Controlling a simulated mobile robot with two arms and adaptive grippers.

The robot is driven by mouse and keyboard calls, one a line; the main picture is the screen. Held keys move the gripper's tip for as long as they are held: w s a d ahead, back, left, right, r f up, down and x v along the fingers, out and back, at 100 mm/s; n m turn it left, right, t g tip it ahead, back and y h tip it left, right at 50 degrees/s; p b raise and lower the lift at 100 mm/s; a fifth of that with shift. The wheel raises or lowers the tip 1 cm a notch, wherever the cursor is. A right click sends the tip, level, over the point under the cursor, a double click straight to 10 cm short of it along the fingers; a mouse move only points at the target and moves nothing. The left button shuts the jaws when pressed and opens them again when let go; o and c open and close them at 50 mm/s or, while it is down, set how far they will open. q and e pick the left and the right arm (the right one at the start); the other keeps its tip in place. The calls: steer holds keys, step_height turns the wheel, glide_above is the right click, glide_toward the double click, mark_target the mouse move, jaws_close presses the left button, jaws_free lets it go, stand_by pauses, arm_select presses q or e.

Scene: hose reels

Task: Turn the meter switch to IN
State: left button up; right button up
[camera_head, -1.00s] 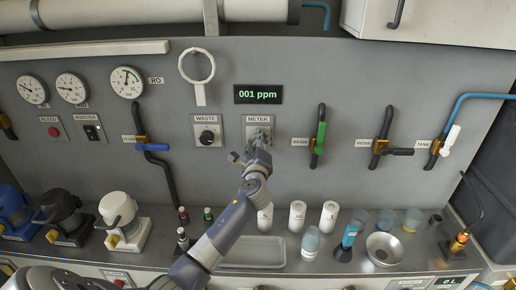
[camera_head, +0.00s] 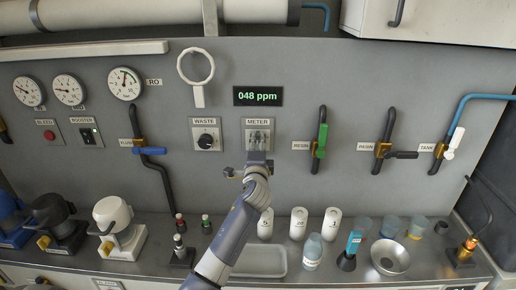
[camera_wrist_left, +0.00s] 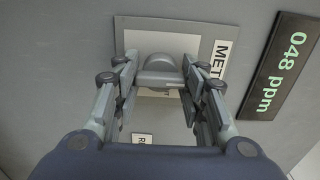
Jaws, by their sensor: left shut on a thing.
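The METER switch plate (camera_head: 258,124) is on the grey panel, under its METER label and below the lit readout (camera_head: 245,96), which reads 048 ppm. My left gripper (camera_head: 258,143) is in front of the plate and covers most of the switch. In the left wrist view, the grey switch knob (camera_wrist_left: 172,76) sits between the two fingers of my left gripper (camera_wrist_left: 163,72), which is shut on it. The small position marks on the plate are mostly hidden, so I cannot read where the knob points. My right gripper is not in view.
The WASTE switch (camera_head: 206,139) is just left of the METER plate. A green-handled valve (camera_head: 320,140) is to the right. The panel around the plate is clear.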

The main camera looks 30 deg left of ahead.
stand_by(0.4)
arm_select(q)
steer(key=o, duration=1.1)
steer(key=v, duration=1.2)
steer(key=shift+f, duration=0.1)
